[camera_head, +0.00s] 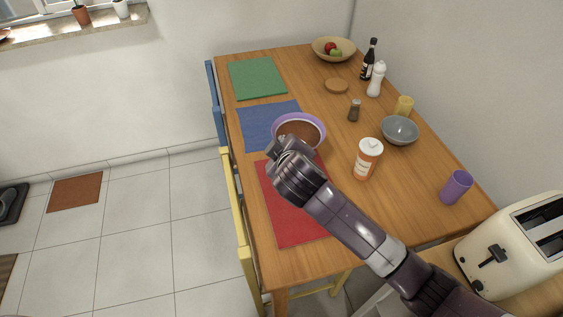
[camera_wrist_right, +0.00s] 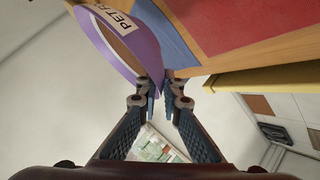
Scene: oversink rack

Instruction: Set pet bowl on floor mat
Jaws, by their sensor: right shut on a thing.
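The purple pet bowl (camera_head: 322,129), with brown contents, is over the edge of the blue placemat on the wooden table. I cannot tell whether it touches the table. In the right wrist view the bowl (camera_wrist_right: 147,50) shows a white label reading "PET". My right gripper (camera_head: 281,147) is at the bowl's near left rim. In the wrist view the right gripper's fingers (camera_wrist_right: 160,90) are closed on that rim. A reddish-brown floor mat (camera_head: 75,193) lies flat on the tiles at the left, by the wall. My left gripper is not in view.
The table (camera_head: 325,115) carries a red placemat (camera_head: 283,220), an orange-labelled jar (camera_head: 367,160), a grey bowl (camera_head: 400,130), bottles and cups. Blue and yellow chairs (camera_head: 240,230) line its left edge. A dark tray (camera_head: 12,204) sits left of the mat. The tiles between are clear.

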